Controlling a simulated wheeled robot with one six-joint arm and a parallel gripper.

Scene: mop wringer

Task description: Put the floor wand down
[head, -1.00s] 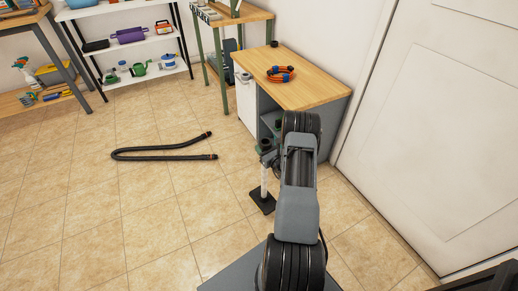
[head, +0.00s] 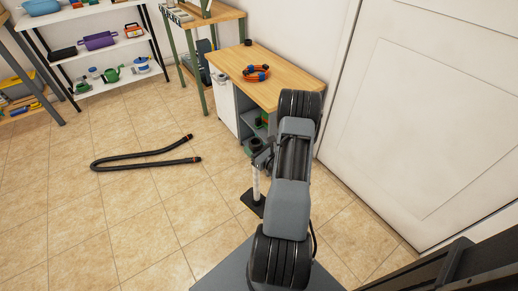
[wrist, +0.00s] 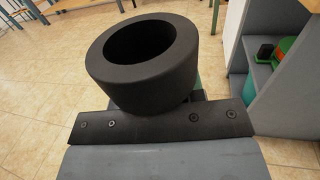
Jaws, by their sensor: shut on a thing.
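The floor wand stands about upright in the head view, with a pale tube (head: 256,184) and a flat black foot (head: 251,203) at or just above the floor; I cannot tell if it touches. My gripper (head: 263,159) is shut on the wand near its top, partly hidden behind my own arm. In the wrist view the wand's round black open top (wrist: 140,75) sticks up beyond my gripper (wrist: 160,122). The rest of the wand is hidden there.
A wooden-topped cabinet (head: 290,85) with an orange-and-black coil (head: 256,73) stands just behind the wand. A black hose (head: 145,155) lies on the tiles to the left. The floor between is clear. A white door (head: 430,110) is at right.

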